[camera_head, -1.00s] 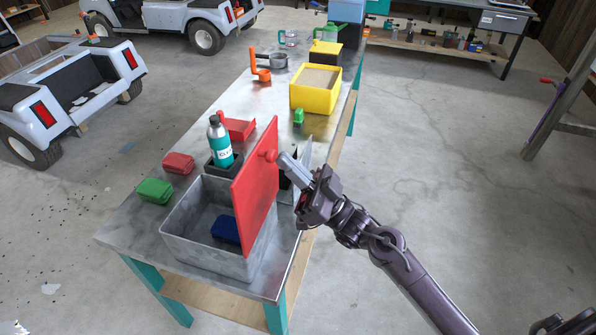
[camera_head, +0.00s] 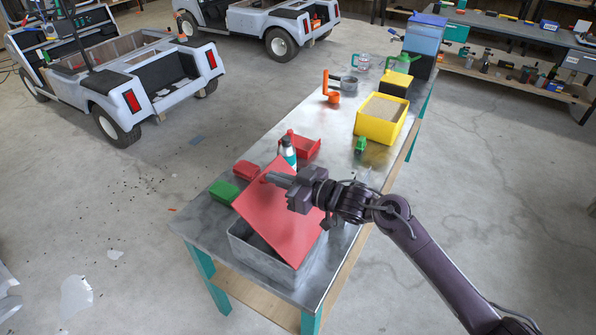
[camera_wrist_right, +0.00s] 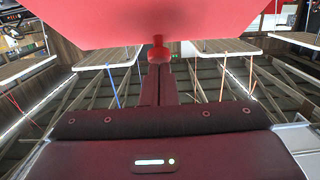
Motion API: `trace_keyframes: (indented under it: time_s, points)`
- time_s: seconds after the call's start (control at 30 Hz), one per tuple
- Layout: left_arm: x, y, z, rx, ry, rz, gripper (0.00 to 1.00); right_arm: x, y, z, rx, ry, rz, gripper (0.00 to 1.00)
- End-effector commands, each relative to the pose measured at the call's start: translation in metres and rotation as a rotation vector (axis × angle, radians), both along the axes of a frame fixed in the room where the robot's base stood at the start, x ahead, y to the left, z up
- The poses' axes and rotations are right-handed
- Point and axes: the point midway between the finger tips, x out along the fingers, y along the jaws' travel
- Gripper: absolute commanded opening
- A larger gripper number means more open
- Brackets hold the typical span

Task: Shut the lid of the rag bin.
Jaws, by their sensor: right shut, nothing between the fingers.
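The rag bin (camera_head: 251,252) is a grey metal box on the near end of the workbench. Its red lid (camera_head: 282,222) is tilted part way down over the box, with a dark gap along the left side. My right gripper (camera_head: 268,178) is shut and empty, its fingertips at the lid's raised edge. In the right wrist view the lid (camera_wrist_right: 150,22) fills the top, and its round red knob (camera_wrist_right: 158,52) is right at the tips of the shut fingers (camera_wrist_right: 159,70). What lies inside the bin is hidden. My left gripper is not in view.
On the metal workbench (camera_head: 325,135) behind the lid stand a teal bottle (camera_head: 289,152), partly hidden, a red tray (camera_head: 306,147) and a yellow box (camera_head: 381,120). Red (camera_head: 246,169) and green (camera_head: 223,193) bundles lie left of the bin.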

Motion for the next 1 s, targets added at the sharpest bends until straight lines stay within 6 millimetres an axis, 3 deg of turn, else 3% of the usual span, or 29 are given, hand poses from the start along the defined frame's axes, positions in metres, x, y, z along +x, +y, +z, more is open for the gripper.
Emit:
trace_keyframes:
  time_s: [0.2, 0.5, 0.73, 1.0]
  points:
    - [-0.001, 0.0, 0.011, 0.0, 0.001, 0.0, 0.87, 0.02, 0.029, -0.022, -0.172, 0.115, 0.001, 0.0]
    - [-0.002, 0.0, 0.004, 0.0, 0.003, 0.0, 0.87, 0.037, 0.055, -0.066, -0.387, 0.26, 0.0, 0.0]
    - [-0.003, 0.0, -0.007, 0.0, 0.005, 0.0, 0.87, 0.042, 0.062, -0.094, -0.48, 0.327, 0.0, 0.0]
    - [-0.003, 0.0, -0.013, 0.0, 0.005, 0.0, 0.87, 0.045, 0.066, -0.108, -0.477, 0.324, -0.001, 0.0]
